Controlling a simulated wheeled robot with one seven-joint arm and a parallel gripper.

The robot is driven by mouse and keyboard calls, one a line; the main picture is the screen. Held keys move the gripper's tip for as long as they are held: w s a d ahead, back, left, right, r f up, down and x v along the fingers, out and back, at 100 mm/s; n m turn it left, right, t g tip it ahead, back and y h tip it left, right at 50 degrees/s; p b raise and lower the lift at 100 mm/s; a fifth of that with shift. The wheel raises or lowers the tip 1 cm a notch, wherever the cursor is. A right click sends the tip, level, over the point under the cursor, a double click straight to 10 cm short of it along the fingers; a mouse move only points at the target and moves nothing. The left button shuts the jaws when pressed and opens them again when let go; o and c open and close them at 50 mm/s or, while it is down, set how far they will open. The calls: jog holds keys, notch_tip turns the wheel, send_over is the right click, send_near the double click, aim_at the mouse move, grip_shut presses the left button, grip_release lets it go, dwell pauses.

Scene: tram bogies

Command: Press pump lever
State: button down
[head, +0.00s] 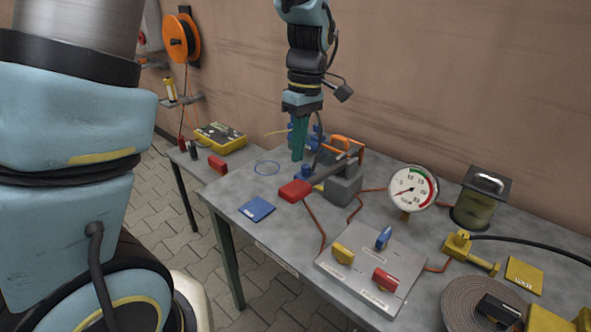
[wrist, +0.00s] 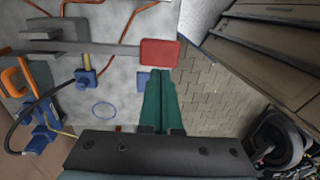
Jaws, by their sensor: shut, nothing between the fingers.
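The pump lever is a grey bar with a red pad (head: 295,190) at its end. It stands on a grey pump block (head: 343,186) on the table. The red pad (wrist: 160,53) also shows in the wrist view, just beyond my fingertips. My gripper (head: 298,156) has teal fingers pointing down and is shut and empty. In the head view it is behind the red pad and higher in the picture. In the wrist view the fingertips (wrist: 163,74) appear close under the pad's edge; I cannot tell whether they touch it.
A pressure gauge (head: 413,188) stands right of the pump. A valve panel (head: 370,268) with yellow, blue and red handles lies in front. An orange clamp (head: 346,145) is behind the block. A blue card (head: 257,209) lies on the clear left part of the table.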

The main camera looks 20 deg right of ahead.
aim_at(295, 186)
jog(key=f, duration=0.2)
jog(key=f+p, duration=0.1)
jog(key=f, duration=0.3)
jog(key=shift+s+a, duration=0.2)
jog(key=shift+a, duration=0.15)
jog(key=shift+f, duration=0.15)
